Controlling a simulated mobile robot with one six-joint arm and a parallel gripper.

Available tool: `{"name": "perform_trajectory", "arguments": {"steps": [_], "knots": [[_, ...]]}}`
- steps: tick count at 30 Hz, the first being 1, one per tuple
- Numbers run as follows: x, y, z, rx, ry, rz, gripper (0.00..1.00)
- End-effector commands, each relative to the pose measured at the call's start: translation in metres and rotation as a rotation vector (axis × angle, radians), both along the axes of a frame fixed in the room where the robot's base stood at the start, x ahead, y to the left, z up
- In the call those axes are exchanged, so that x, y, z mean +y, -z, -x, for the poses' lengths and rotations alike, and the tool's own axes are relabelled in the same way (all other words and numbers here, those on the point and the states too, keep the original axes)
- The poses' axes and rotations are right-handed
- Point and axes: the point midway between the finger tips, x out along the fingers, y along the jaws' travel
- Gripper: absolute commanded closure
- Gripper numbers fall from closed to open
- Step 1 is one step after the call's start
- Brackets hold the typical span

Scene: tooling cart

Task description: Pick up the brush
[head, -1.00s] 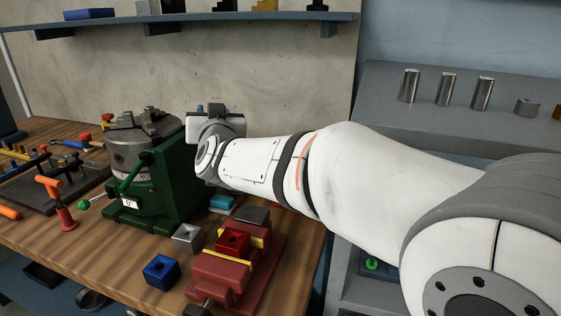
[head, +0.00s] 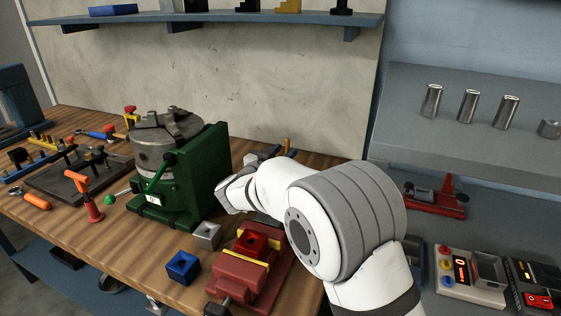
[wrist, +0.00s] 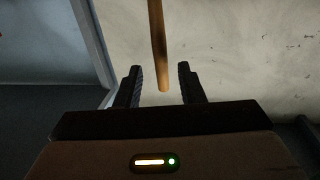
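A long brown wooden handle (wrist: 157,45), which looks like the brush handle, comes down from the top of the wrist view. Its rounded end shows in the gap between my fingers, with space on both sides. My gripper (wrist: 160,84) is open and empty. In the head view, a small tan upright piece (head: 287,145) beside my wrist may be the same handle. The bristles are not in view.
A green fixture (head: 207,170) with a grey chuck (head: 165,140) stands left of my arm. A red vise (head: 238,275), a blue block (head: 183,267) and a grey block (head: 207,235) lie in front. A grey shelf (head: 480,145) with metal cylinders is at right.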

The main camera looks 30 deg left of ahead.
Motion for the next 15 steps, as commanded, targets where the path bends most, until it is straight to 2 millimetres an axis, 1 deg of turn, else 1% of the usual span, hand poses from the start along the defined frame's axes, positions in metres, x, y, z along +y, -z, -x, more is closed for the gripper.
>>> {"name": "perform_trajectory", "arguments": {"steps": [1,6,14,15], "knots": [[-0.001,0.002,-0.009,0.000,0.003,0.001,0.65],[0.001,0.001,-0.026,0.000,-0.003,0.000,0.65],[0.002,0.001,-0.027,0.000,-0.007,0.000,0.65],[0.002,0.001,-0.027,0.000,-0.007,0.000,0.68]]}}
